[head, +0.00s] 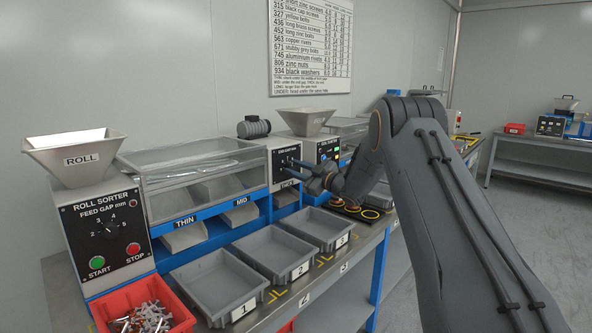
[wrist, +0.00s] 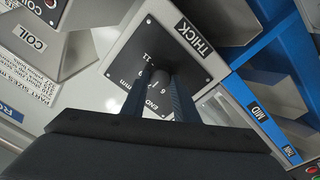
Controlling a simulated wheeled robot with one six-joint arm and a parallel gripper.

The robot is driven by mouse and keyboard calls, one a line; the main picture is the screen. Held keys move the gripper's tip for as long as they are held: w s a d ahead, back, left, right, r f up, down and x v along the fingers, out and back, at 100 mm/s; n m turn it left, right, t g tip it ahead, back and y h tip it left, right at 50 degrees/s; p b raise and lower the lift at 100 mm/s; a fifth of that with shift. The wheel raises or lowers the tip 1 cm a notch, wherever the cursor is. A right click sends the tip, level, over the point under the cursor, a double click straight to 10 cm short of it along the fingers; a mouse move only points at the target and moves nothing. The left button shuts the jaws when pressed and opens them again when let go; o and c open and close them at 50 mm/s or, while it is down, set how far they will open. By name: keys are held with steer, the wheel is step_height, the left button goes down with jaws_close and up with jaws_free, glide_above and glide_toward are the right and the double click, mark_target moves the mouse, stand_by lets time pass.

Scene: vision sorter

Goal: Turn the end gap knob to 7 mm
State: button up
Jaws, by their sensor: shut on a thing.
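The end gap knob (wrist: 162,79) is a dark knob on a black dial panel (wrist: 205,75) with white numbers, beside the THICK label (wrist: 194,39). In the wrist view my gripper (wrist: 163,92) has one finger on each side of the knob and is shut on it. A 6 and an 11 show on the dial; the fingers cover other marks, and I cannot read where the pointer stands. In the head view my gripper (head: 305,173) reaches the end gap panel (head: 284,155) from the right, and the knob is hard to make out there.
The roll sorter panel (head: 103,228) with its own feed gap knob stands at the left. Grey bins 1 (head: 226,319), 2 (head: 277,279) and 3 (head: 325,248) stand below the chutes. A red bin (head: 106,302) holds metal parts. A transparent-covered machine (head: 190,170) adjoins the panel.

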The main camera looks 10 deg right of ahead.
steer(key=o, duration=1.1)
steer(key=shift+c, duration=0.2)
steer(key=v, duration=0.8)
